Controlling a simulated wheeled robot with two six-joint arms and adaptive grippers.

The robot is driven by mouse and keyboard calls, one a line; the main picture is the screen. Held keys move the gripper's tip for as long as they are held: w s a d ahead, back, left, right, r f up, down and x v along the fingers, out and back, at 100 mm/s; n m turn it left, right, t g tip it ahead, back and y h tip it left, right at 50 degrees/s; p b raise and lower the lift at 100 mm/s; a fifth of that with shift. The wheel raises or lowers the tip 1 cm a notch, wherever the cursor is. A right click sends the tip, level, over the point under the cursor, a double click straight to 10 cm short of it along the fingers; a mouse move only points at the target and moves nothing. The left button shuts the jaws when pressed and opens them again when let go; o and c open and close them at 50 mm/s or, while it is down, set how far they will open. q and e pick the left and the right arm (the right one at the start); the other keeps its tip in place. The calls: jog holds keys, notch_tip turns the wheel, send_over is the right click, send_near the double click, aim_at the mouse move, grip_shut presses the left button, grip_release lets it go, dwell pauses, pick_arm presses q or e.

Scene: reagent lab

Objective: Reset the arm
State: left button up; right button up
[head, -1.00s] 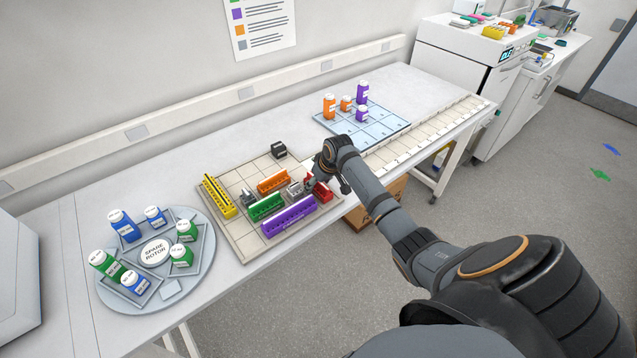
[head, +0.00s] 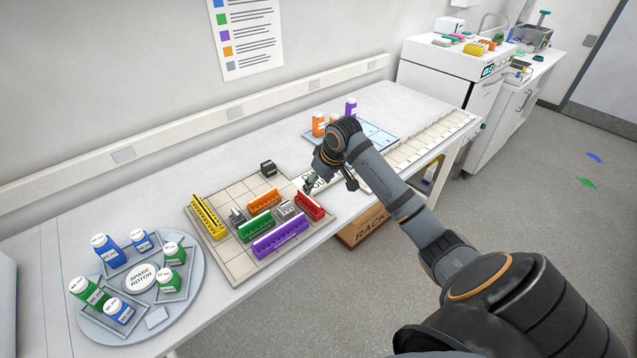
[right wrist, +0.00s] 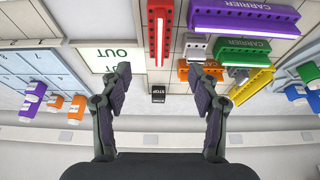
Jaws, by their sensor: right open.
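My right gripper (head: 330,186) is over the right edge of the tiled board in the head view, above the table. In the right wrist view its two fingers (right wrist: 163,92) are spread apart with nothing between them. The red carrier (head: 309,205) stands on the board just below and left of the gripper; it also shows in the right wrist view (right wrist: 160,22). The small black block marked STOP (right wrist: 158,95) appears beyond the fingertips, apart from them. My left gripper is in neither view.
The tiled board (head: 230,265) holds yellow, green, orange and purple carriers (head: 280,236) and grey pieces. A round spare rotor tray (head: 195,300) with blue and green bottles is at left. A blue rack mat (head: 378,140) with orange and purple bottles lies behind my arm.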

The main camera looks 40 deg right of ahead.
jog(key=s+a+f+n, duration=0.1)
jog(key=s+a+f, duration=0.7)
jog(key=s+f, duration=0.1)
jog(key=s+a+f+m+h, duration=0.1)
jog(key=s+a, duration=0.2)
jog(key=s, duration=0.5)
jog(key=s+a, duration=0.2)
jog(key=s, duration=0.5)
notch_tip(320, 180, down, 28)
jog(key=s+d+g+b, duration=0.1)
jog(key=s+d+g, duration=0.1)
jog(key=s+d+f+g+b, duration=0.1)
jog(key=s+f, duration=1.6)
jog(key=s, duration=0.2)
jog(key=shift+d+f+m, duration=0.3)
